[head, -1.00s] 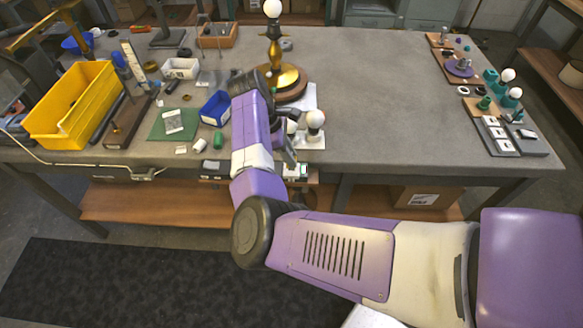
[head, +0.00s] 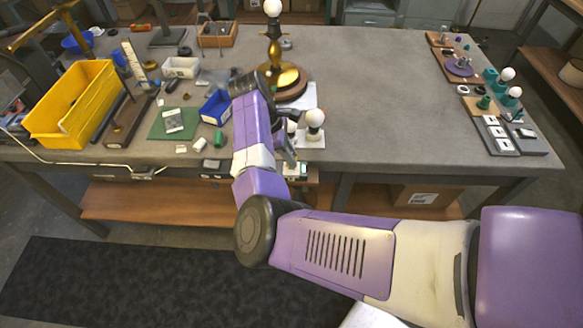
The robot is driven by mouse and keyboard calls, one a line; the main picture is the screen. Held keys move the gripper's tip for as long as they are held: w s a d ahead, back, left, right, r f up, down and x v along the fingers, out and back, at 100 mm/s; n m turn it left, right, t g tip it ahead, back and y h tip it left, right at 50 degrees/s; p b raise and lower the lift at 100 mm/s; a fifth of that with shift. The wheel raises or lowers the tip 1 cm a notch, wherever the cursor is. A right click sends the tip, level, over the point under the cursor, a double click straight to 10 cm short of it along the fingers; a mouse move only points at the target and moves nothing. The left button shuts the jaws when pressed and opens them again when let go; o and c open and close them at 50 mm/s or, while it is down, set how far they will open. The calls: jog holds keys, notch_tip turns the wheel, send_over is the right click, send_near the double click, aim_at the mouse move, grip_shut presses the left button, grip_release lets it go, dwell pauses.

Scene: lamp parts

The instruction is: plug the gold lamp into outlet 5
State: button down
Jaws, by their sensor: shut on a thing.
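The gold lamp (head: 284,76) stands upright near the back middle of the workbench, on a round dark and brown base, with a white bulb on top. My gripper (head: 290,164) is at the bench's front edge, below and in front of the lamp. It is small and partly hidden by my wrist. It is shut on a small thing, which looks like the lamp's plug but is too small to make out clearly. Small outlet-like boxes (head: 214,164) sit along the front edge by my gripper. No outlet number is readable. The lamp's cord cannot be followed.
A white bulb on a white plate (head: 315,125) stands right beside my wrist. A blue bin (head: 215,107), a green mat (head: 160,125) and a yellow bin (head: 75,110) lie to the left. A panel with white squares (head: 497,134) is at the right. The bench's middle right is clear.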

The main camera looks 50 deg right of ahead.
jog(key=shift+f+p, duration=0.45)
jog(key=shift+f, duration=0.45)
dwell(1.4)
jog(key=c, duration=1.2)
grip_release()
jog(key=shift+r, duration=0.1)
jog(key=shift+b+v, duration=0.5)
jog(key=shift+v, duration=3.35)
